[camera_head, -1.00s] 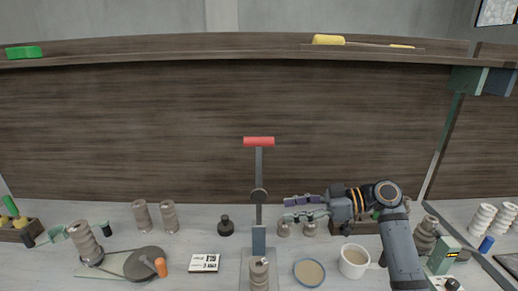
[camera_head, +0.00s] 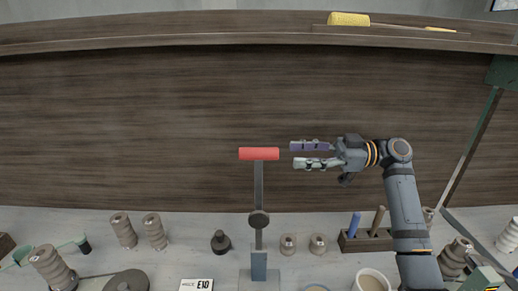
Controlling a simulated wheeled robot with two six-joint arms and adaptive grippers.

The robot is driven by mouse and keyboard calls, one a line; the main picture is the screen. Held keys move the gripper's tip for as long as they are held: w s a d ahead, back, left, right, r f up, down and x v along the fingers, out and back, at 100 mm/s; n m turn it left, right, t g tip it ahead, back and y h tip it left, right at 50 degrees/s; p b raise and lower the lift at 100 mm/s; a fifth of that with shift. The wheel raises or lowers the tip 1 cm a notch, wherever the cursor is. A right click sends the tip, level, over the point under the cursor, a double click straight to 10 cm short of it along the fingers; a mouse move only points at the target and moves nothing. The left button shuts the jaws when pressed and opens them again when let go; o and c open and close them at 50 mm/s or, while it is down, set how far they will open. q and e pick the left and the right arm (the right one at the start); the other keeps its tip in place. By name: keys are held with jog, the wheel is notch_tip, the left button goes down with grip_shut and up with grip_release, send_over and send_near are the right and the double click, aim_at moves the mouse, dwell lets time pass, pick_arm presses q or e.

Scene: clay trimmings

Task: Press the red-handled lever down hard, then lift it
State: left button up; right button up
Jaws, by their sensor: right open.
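The lever (camera_head: 259,195) stands upright on its base (camera_head: 259,272) in the middle of the camera_head view. Its red handle (camera_head: 259,154) is a horizontal bar at the top. My right gripper (camera_head: 297,154) is open and empty, just right of the handle and at about its height in the picture. Its fingers point left at the handle's right end, with a small gap in the picture between them and the handle. My left gripper is not in view.
Clay-coloured spools (camera_head: 123,230) and a dark weight (camera_head: 221,241) stand left of the lever. Small jars (camera_head: 288,244), a tool holder (camera_head: 366,241) and a mug (camera_head: 371,281) are to its right. A wooden back panel (camera_head: 130,130) rises behind, with a shelf above.

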aim_at(259, 155)
jog(key=a+p, duration=0.1)
jog(key=a, duration=0.2)
jog(key=a+p, duration=0.2)
jog(key=a, duration=0.2)
jog(key=a+p, duration=0.2)
jog(key=a, duration=0.1)
jog(key=shift+s+a+r, duration=0.2)
jog(key=shift+s, duration=0.1)
jog(key=shift+f, duration=0.1)
jog(key=shift+c, duration=1.1)
grip_shut()
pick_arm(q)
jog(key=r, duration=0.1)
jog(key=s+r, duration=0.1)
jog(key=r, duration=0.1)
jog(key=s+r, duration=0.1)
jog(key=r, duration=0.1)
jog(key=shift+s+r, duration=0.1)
